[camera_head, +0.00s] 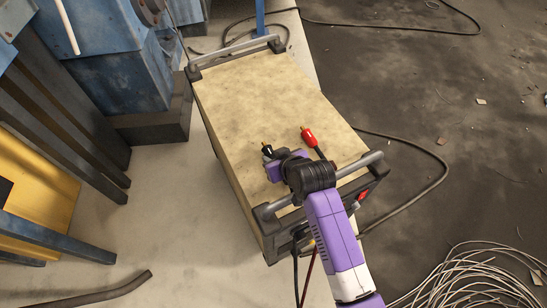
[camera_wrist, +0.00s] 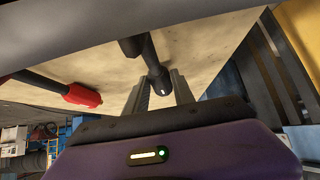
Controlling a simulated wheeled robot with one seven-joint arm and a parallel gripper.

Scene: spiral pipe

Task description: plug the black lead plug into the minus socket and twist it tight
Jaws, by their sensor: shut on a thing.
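The black lead plug (camera_head: 267,149), with a brass tip, is over the beige top of the machine (camera_head: 260,90) in the head view. My gripper (camera_head: 279,154) is shut on this plug near the front of the top. In the wrist view, the plug's dark body (camera_wrist: 154,62) passes between my two grey fingers (camera_wrist: 159,82). I cannot tell if the plug touches the top. A red plug (camera_head: 308,137) with a brass tip lies to its right. The machine's front face is mostly hidden by its frame and my arm, and I cannot make out the minus socket.
A grey handle bar (camera_head: 360,165) runs along the front edge of the top, and another (camera_head: 235,55) along the back. Cables hang at the front, and one loops on the floor at right. Blue machinery (camera_head: 110,70) stands at left. Loose wires (camera_head: 470,280) lie at lower right.

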